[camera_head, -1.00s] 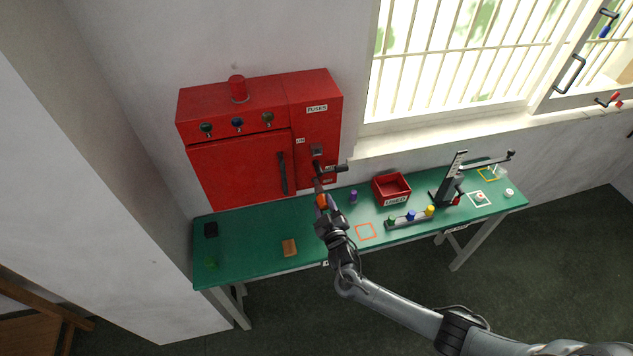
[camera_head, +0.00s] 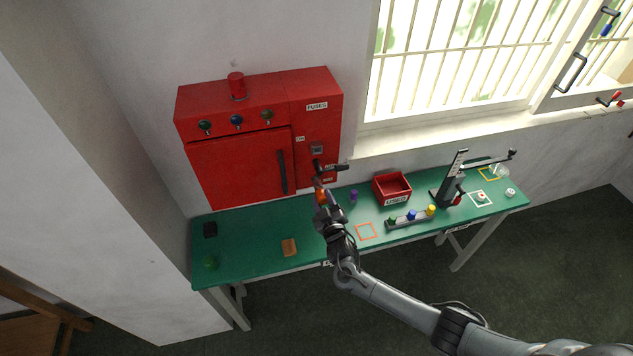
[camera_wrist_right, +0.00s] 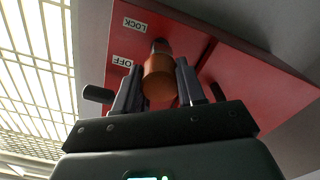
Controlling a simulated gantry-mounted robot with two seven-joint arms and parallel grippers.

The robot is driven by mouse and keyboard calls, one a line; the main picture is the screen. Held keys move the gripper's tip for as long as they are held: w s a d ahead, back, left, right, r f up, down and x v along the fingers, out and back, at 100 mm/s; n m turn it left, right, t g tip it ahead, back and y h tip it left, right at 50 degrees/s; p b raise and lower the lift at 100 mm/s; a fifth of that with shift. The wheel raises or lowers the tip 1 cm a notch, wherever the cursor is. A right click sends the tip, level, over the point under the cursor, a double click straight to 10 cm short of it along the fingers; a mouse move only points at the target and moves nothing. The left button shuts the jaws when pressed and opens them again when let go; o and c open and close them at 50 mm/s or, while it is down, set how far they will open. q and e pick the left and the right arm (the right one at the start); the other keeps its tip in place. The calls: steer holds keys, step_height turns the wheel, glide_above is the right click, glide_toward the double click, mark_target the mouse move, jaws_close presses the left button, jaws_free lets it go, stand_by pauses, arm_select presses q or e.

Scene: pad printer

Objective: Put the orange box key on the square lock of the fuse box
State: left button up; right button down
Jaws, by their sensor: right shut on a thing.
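The red fuse box (camera_head: 237,170) stands against the wall behind the green table. Its narrow right section carries a "FUSES" label, a small grey square fitting (camera_head: 317,150) that looks like the square lock, and a dark lever (camera_head: 333,167). My right gripper (camera_head: 321,194) is just in front of the lower part of that section, shut on the orange box key (camera_head: 321,198). In the right wrist view the orange key (camera_wrist_right: 158,78) sits between the fingers, its dark end pointing at the red panel near the "LOCK" and "OFF" labels. Whether it touches the panel cannot be told. My left gripper is not in view.
A red open box (camera_head: 392,187), a purple piece (camera_head: 353,195) and a tray of coloured knobs (camera_head: 411,218) lie right of my gripper. A black lever press (camera_head: 452,182) stands farther right.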

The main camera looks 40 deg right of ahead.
steer(key=shift+w, duration=0.15)
stand_by(0.3)
steer(key=shift+w+d+b, duration=0.3)
steer(key=shift+w+b, duration=0.15)
steer(key=shift+w, duration=0.1)
steer(key=c, duration=0.7)
jaws_free()
steer(key=shift+o, duration=0.6)
steer(key=shift+s, duration=0.1)
